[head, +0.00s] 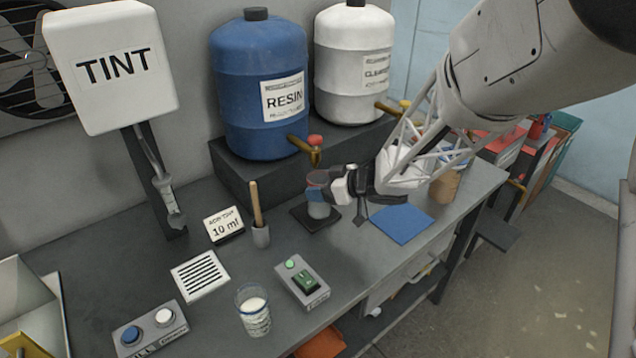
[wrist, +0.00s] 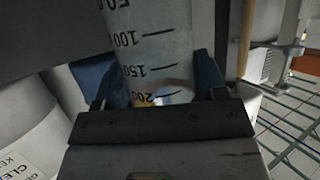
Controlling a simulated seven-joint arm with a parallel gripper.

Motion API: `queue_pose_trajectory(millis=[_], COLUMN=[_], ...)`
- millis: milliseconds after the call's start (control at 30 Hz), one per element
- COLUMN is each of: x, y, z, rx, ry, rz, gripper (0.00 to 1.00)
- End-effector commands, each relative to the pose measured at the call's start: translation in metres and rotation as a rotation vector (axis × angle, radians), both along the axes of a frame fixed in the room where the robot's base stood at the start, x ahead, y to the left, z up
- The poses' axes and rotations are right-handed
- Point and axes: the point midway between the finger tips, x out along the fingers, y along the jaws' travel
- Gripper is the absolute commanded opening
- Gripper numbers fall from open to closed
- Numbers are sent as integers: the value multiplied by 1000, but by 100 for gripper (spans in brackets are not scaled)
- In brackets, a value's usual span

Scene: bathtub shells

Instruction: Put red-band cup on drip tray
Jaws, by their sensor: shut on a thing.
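My gripper (head: 330,187) is shut on a cup (head: 318,207), just below the resin tap. The cup looks grey with a reddish part near its top, partly hidden by the fingers. It stands on or just above a flat black square pad (head: 300,213); I cannot tell whether it touches. In the wrist view the cup (wrist: 150,45) is between the fingers, showing measuring marks; a red band is not clear there. A white slatted plate (head: 200,276), which looks like the drip tray, lies bare at the front left.
A cup with white contents (head: 254,312) and a green-button box (head: 302,283) stand near the front edge. A stick in a holder (head: 259,225) and a 10 ml sign (head: 224,225) stand between pad and plate. A blue sheet (head: 402,225) lies to the right. The tint dispenser (head: 115,75) hangs at left.

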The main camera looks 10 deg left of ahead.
Motion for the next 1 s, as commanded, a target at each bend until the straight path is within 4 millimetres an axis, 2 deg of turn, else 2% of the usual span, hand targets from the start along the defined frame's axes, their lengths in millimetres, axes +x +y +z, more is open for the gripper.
queue_pose_trajectory(millis=[100,233,667,833,1000], x=[16,26,30,38,37], y=[7,11,12,16,16], z=[-2,-3,-3,-4,-26], rx=[0,0,0,0,-1], ry=[-1,0,0,0,4], rz=[0,1,1,1,1], gripper=[42,42,42,42,42])
